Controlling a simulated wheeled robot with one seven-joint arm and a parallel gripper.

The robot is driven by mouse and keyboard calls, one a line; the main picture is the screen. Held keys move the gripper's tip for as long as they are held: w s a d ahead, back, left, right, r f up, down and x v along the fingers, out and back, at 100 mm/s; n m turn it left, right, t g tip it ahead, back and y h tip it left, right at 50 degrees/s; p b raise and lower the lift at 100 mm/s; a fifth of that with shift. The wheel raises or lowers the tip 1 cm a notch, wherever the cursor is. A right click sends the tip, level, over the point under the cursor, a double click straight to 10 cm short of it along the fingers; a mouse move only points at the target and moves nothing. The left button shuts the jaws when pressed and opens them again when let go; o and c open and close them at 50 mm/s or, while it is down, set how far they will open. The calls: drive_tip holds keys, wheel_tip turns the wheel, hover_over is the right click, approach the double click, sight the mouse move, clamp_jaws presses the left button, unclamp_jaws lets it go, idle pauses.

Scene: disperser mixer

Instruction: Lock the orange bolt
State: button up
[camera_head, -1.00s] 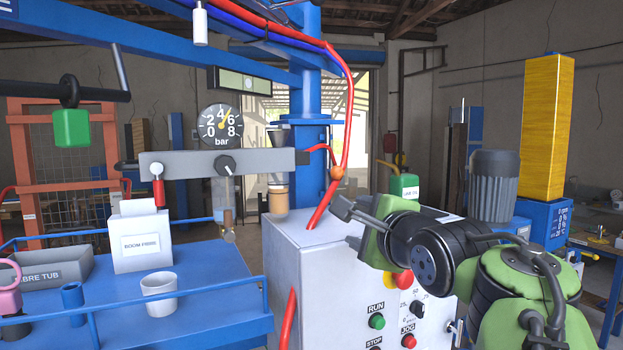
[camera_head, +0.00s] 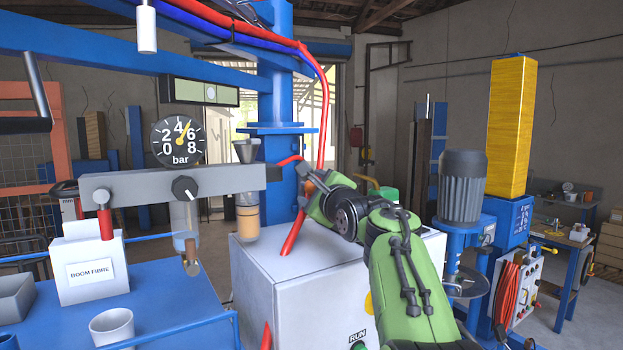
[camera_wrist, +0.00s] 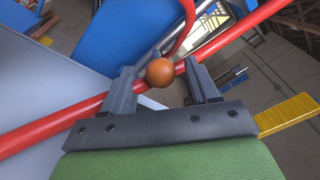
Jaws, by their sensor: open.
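The orange bolt shows as a round orange knob (camera_wrist: 160,72) in the wrist view, lying between the two fingers of my gripper (camera_wrist: 159,68). The fingers are open, with a visible gap on each side of the knob. In the head view, my gripper (camera_head: 293,180) reaches to the blue column (camera_head: 291,110). Only a small orange patch of the bolt (camera_head: 309,187) shows there, mostly hidden by my gripper. I cannot tell how the bolt's shaft sits in the column.
A red hose (camera_head: 322,120) runs down beside the column and crosses behind the knob in the wrist view. A grey control cabinet (camera_head: 330,290) stands below my arm. A pressure gauge (camera_head: 178,142) and grey bar (camera_head: 150,187) are at left.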

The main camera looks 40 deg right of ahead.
drive_tip(key=shift+x, duration=0.8)
drive_tip(key=shift+w, duration=0.15)
clamp_jaws()
drive_tip(key=shift+r, duration=0.15)
